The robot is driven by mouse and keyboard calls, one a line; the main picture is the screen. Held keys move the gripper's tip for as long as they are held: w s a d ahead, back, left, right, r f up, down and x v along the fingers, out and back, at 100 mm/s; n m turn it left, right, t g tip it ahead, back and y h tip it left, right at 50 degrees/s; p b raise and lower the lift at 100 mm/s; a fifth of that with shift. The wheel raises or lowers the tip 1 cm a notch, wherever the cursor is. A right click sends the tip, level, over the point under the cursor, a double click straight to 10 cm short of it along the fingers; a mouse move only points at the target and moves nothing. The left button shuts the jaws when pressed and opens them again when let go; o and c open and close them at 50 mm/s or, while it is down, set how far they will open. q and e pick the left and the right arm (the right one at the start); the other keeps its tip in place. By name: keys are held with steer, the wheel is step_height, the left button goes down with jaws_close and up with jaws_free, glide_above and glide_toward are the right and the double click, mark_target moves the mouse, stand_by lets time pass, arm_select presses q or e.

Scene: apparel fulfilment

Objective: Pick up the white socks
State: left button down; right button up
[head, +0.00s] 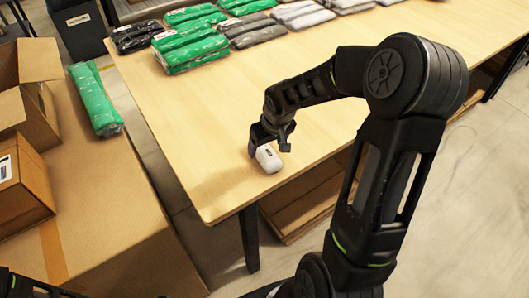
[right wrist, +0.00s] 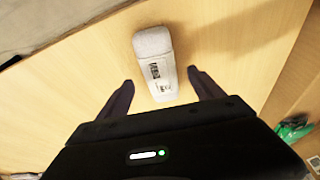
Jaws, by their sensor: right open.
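The white socks (head: 268,158) are a small rolled bundle with a dark printed label, lying on the wooden table (head: 205,150) near its front corner. In the right wrist view the white socks (right wrist: 154,62) lie lengthwise, their near end between the fingertips. My right gripper (head: 270,140) is over the socks in the head view. In the right wrist view the right gripper (right wrist: 160,84) is open, with a finger on each side of the socks and gaps visible. My left gripper is not in view; only dark parts of my body show at the lower left.
Green packs (head: 190,48), with black and grey packs, lie in rows at the table's back. Another green pack (head: 95,100) lies on a large cardboard box (head: 100,190) at left. An open carton (head: 300,195) is under the table. The tabletop around the socks is clear.

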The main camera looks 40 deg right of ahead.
mark_target(265, 151)
steer(key=shift+x, duration=1.5)
steer(key=shift+r, duration=0.1)
steer(key=c, duration=1.5)
steer(key=shift+o, duration=0.2)
steer(key=shift+r, duration=0.1)
step_height(265, 151, up, 10)
steer(key=w+a+r, duration=0.1)
steer(key=w+a, duration=0.1)
steer(key=a, duration=0.6)
steer(key=w+a+r+n, duration=0.1)
steer(key=w+a+r, duration=0.1)
steer(key=a, duration=0.7)
steer(key=shift+w+r, duration=0.2)
steer(key=shift+r, duration=0.1)
